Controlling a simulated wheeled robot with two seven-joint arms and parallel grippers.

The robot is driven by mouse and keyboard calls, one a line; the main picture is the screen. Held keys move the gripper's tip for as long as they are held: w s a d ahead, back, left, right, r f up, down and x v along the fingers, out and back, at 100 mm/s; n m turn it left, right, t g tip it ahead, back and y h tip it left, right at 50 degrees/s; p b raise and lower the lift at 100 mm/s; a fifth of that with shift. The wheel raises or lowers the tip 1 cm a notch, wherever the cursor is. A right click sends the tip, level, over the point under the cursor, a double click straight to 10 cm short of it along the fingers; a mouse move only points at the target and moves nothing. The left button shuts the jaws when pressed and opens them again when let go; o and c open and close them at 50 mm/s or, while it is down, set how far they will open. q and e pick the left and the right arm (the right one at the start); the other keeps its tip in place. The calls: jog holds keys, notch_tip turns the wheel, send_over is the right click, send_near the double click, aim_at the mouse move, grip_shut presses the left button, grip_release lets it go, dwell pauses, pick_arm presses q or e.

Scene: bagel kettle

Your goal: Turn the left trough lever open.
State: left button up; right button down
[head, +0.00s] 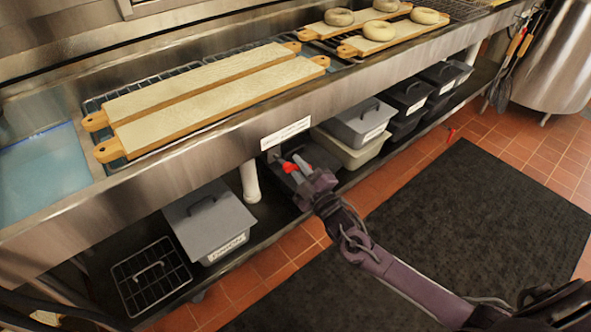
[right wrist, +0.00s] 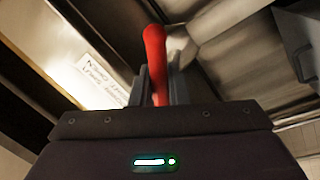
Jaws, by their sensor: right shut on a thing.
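A red lever (head: 289,167) sits under the front edge of the steel trough, just below a white label (head: 286,133). My right gripper (head: 297,168) is at this lever. In the right wrist view the red lever handle (right wrist: 155,60) stands up between the two fingers of my right gripper (right wrist: 160,85), which are shut on it. The lever's pivot end is hidden or too small to make out. My left gripper is in neither view.
The trough (head: 205,155) carries two long boards (head: 215,90) and bagels on shorter boards. On the shelf below are a grey lidded bin (head: 210,222), a wire rack (head: 150,275) and more bins (head: 357,122). A dark mat (head: 470,215) covers the floor.

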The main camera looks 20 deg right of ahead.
jog(key=n, duration=0.1)
jog(key=r+n+y, duration=0.1)
jog(key=n, duration=0.3)
jog(key=shift+w+d+r, duration=0.1)
jog(key=shift+d+r, duration=0.1)
jog(key=shift+d, duration=0.1)
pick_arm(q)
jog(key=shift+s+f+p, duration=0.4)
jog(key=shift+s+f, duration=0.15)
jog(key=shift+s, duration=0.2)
pick_arm(e)
jog(key=shift+r+n+y, duration=0.2)
jog(key=shift+n+y, duration=0.1)
jog(key=shift+n, duration=0.5)
jog(key=shift+r+n+y, duration=0.15)
jog(key=shift+n+y, duration=0.15)
jog(key=shift+n, duration=0.5)
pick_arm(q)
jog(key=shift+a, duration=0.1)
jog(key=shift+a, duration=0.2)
pick_arm(e)
jog(key=c, duration=1.5)
grip_release()
jog(key=shift+o, duration=0.2)
